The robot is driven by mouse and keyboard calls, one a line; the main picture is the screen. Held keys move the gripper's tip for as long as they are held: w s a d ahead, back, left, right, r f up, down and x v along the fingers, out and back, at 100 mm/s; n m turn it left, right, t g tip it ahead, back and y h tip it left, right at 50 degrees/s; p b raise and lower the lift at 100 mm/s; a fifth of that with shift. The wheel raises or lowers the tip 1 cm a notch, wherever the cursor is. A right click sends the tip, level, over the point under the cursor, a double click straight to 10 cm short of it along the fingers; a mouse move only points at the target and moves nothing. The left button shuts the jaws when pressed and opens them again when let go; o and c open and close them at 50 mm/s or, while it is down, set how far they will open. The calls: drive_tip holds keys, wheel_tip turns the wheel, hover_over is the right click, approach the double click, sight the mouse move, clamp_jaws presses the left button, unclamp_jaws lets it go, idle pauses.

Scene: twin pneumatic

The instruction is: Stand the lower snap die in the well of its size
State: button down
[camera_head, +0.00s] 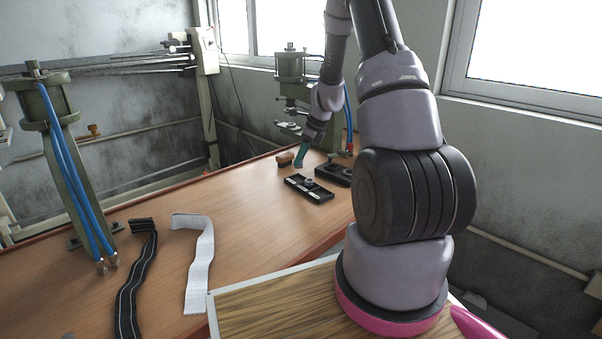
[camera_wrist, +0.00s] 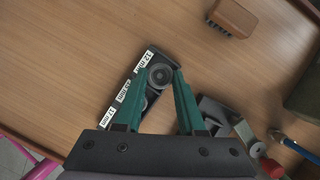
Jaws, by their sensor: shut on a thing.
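My gripper (camera_wrist: 161,78) has teal fingers and points down at the bench. It is shut on a round grey snap die (camera_wrist: 161,74) with a dark centre, which shows between the fingertips. A black die tray (camera_wrist: 124,92) with white size labels lies below and left of the fingers; one label seems to read 12 mm. Another round grey part (camera_wrist: 150,97) shows partly between the fingers, lower down. In the head view my gripper (camera_head: 300,156) is just behind the near black tray (camera_head: 322,197). I cannot tell whether the held die touches the tray.
A brown wooden brush (camera_wrist: 233,18) lies beyond the tray. A second black block (camera_head: 333,173) stands behind the near tray, by the green press (camera_head: 291,68). A black strap (camera_head: 135,280) and a white strap (camera_head: 201,260) lie left. The middle of the bench is clear.

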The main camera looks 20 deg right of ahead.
drive_tip(key=shift+f, duration=2.6)
drive_tip(key=c, duration=0.5)
unclamp_jaws()
drive_tip(key=shift+f, duration=0.15)
